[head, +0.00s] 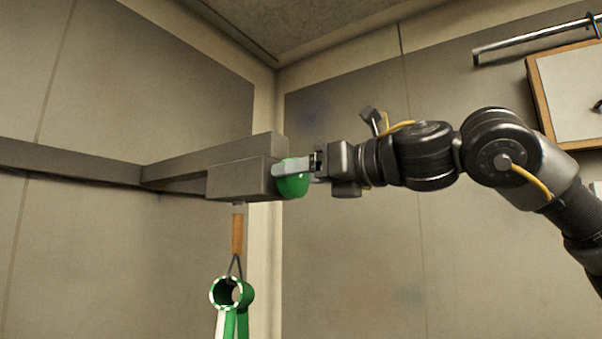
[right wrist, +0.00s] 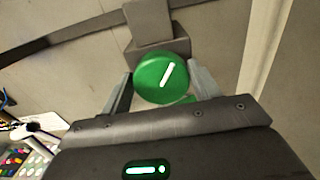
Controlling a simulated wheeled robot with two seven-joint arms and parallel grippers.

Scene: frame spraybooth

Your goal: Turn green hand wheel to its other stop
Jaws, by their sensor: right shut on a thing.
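The green hand wheel (head: 293,184) sits on the right end of a grey block (head: 238,180) on a beam. In the right wrist view the wheel (right wrist: 152,82) shows its round face with a white line slanting up to the right. My right gripper (head: 290,168) is shut on the wheel, one finger crossing its upper side in the head view. In the right wrist view the fingers stand on both sides of the wheel. My left gripper is in neither view.
Grey beams (head: 70,162) run along the wall to the block. Below it hangs a wooden handle (head: 237,234) with a green and white ring (head: 230,292) and ribbons. A wood-framed board (head: 570,92) and a metal bar (head: 530,40) are at upper right.

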